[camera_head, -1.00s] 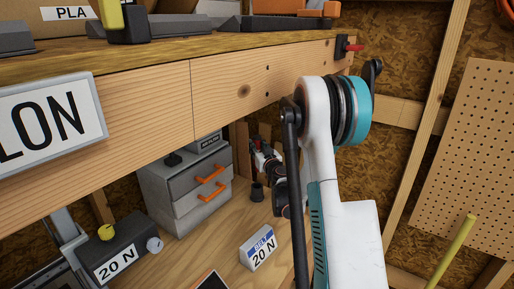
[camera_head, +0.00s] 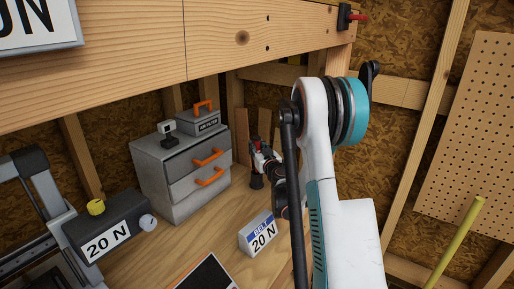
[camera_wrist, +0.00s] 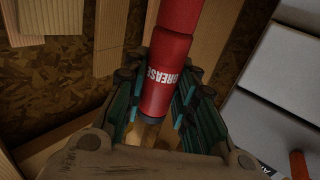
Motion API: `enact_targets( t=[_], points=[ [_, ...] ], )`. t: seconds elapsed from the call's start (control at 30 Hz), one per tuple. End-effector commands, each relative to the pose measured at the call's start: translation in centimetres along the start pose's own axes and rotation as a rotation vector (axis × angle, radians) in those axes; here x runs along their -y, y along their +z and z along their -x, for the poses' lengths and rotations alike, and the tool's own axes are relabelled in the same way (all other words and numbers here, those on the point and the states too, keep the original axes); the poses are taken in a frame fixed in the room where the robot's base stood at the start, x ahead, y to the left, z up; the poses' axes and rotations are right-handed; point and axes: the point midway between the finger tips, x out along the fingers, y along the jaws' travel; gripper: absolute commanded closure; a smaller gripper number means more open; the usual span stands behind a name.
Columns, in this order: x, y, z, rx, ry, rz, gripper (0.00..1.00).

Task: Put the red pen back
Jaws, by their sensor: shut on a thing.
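The red pen, a red cylinder (camera_wrist: 168,80) with white "GREASE" lettering, is between the fingers of my gripper (camera_wrist: 164,105) in the wrist view. My gripper is shut on it, and the pen's lower end shows between the finger pads. In the head view, my gripper (camera_head: 259,162) is small beside my upper arm, with a bit of the red pen (camera_head: 257,145) showing. A small dark cup (camera_head: 257,182) stands on the wooden bench just below the gripper. I cannot tell whether the pen touches the cup.
A grey drawer unit (camera_head: 180,180) with orange handles stands left of the gripper, a small case (camera_head: 203,124) on top. A white "BELT 20 N" block (camera_head: 258,234) sits in front. A wooden shelf beam (camera_head: 225,45) crosses above. Bare bench (camera_head: 215,225) lies between.

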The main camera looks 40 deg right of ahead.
Motion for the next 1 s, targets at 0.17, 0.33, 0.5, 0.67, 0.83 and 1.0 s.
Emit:
enact_targets(
  t=[0.17,0.33,0.5,0.67,0.83,1.0],
  points=[
    [0.0,2.0,0.0,0.000,0.000,0.000,1.00],
    [0.0,3.5,0.0,0.000,0.000,0.000,1.00],
    [0.0,4.9,0.0,0.000,0.000,0.000,1.00],
    [0.0,5.5,0.0,0.000,0.000,0.000,1.00],
    [0.0,5.5,0.0,0.000,0.000,0.000,1.00],
    [0.0,5.5,0.0,0.000,0.000,0.000,0.66]
  ],
)
